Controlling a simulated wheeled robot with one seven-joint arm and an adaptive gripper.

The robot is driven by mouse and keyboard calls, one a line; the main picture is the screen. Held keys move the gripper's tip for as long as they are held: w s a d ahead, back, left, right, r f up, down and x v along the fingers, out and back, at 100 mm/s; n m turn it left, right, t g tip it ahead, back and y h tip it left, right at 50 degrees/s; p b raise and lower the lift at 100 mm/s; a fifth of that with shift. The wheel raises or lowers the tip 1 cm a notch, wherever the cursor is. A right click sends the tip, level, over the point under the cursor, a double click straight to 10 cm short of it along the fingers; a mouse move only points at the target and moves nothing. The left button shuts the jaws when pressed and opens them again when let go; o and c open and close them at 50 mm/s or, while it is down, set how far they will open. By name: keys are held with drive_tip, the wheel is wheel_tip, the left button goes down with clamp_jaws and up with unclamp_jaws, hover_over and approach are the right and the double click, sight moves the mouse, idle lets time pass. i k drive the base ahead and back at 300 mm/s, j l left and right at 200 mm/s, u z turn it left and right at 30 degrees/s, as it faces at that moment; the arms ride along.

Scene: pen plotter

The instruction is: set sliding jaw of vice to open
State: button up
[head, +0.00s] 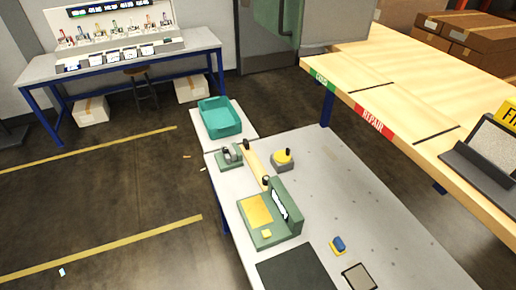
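A small device with a green base and grey upright parts (230,156), which looks like the vice, stands near the far left edge of the grey table (330,190) in the head view. It is small in the picture, so I cannot tell its sliding jaw apart or how wide the gap is. My gripper is not in view.
A green machine with a yellow plate (257,209) stands nearer on the table. A tan bar (253,160) and a yellow-topped knob unit (283,157) are beside the vice. A teal bin (220,117) stands behind. The table's right part is mostly clear.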

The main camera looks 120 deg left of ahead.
sight(224, 149)
drive_tip(key=u, duration=4.2)
drive_tip(key=i+j+z, duration=0.3)
drive_tip(key=i+j, duration=0.3)
drive_tip(key=i, duration=0.25)
drive_tip(key=i+j+z, duration=0.3)
drive_tip(key=i+j, duration=0.5)
